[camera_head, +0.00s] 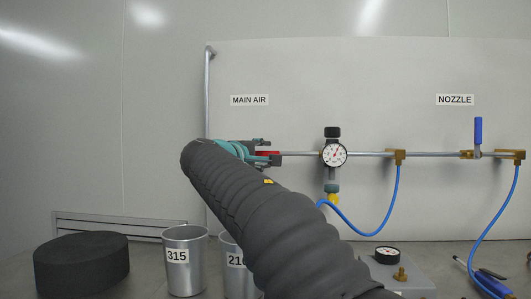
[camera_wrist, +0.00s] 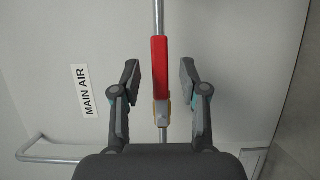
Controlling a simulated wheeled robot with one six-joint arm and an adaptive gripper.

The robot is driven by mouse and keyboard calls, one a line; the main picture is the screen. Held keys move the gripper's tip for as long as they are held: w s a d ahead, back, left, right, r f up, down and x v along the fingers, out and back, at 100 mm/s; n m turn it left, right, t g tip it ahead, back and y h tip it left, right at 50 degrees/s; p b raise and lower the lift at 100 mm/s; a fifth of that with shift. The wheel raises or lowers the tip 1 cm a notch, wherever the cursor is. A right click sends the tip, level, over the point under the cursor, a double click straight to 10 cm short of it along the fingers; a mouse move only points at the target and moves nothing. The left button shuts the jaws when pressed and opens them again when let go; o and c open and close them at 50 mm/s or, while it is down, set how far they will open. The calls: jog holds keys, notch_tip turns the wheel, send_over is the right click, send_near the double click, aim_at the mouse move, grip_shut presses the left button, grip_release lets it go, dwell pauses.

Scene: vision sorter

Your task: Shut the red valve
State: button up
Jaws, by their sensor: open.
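The red valve handle (camera_wrist: 159,64) shows in the wrist view, lying in line with the metal pipe (camera_wrist: 158,12). A brass valve body (camera_wrist: 162,112) sits at one end of it. My gripper (camera_wrist: 158,76) is open, with one finger on each side of the handle and a gap to both. In the head view the red handle (camera_head: 268,153) is mostly hidden behind my gripper (camera_head: 272,154) and dark sleeved arm. The MAIN AIR label (camera_head: 249,100) is on the panel above it.
A gauge (camera_head: 334,154) and a blue upright NOZZLE valve handle (camera_head: 478,131) are farther right on the pipe. Blue hoses (camera_head: 385,215) hang below. Metal cups (camera_head: 186,262) and a black round block (camera_head: 82,262) stand on the bench at left.

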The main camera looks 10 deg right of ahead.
jog(key=shift+x, duration=0.85)
grip_shut()
